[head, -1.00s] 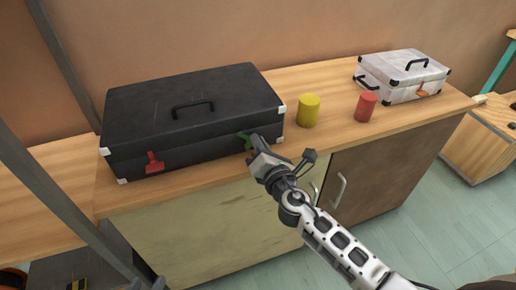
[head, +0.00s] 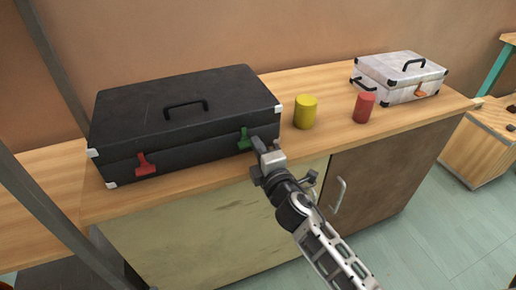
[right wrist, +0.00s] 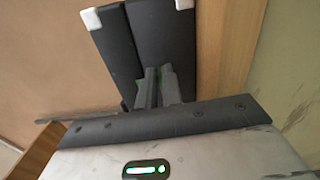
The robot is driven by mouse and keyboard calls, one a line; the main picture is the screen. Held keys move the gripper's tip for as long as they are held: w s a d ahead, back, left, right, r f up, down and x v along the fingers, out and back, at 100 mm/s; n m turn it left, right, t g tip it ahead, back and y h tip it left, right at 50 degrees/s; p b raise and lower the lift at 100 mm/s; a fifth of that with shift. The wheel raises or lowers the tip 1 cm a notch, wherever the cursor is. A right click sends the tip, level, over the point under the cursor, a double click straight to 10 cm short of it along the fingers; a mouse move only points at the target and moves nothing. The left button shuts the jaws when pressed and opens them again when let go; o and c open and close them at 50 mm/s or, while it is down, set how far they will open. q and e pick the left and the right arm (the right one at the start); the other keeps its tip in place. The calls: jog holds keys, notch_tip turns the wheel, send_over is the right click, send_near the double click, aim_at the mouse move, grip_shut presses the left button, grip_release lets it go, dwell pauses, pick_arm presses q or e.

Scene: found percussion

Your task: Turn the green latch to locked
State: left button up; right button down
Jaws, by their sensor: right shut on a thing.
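The black case (head: 180,108) lies closed on the wooden counter, with a handle on its lid. The green latch (head: 243,140) is on the right part of its front face, its narrow part pointing up. The red latch (head: 146,165) is on the left part of that face. My right gripper (head: 257,146) is at the green latch, shut on it. In the right wrist view the fingers (right wrist: 158,86) are close together against the case (right wrist: 166,45), with slivers of green beside them; they hide most of the latch. My left gripper is out of view.
A yellow cylinder (head: 305,112) and a red cylinder (head: 364,107) stand on the counter (head: 335,135) right of the case. A white case (head: 400,78) with an orange latch sits at the back right. Cabinet doors (head: 220,220) are below the counter edge.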

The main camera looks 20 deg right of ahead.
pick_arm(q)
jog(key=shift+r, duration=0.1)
pick_arm(e)
jog(key=shift+f+m, duration=0.1)
jog(key=shift+m, duration=0.2)
jog(key=c, duration=1.6)
grip_release()
jog(key=shift+o, duration=0.2)
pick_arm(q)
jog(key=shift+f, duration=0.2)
pick_arm(e)
jog(key=shift+s, duration=0.15)
pick_arm(q)
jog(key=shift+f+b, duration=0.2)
jog(key=shift+b, duration=0.75)
pick_arm(e)
jog(key=s, duration=1.5)
jog(key=shift+s+d, duration=0.25)
jog(key=shift+s, duration=0.15)
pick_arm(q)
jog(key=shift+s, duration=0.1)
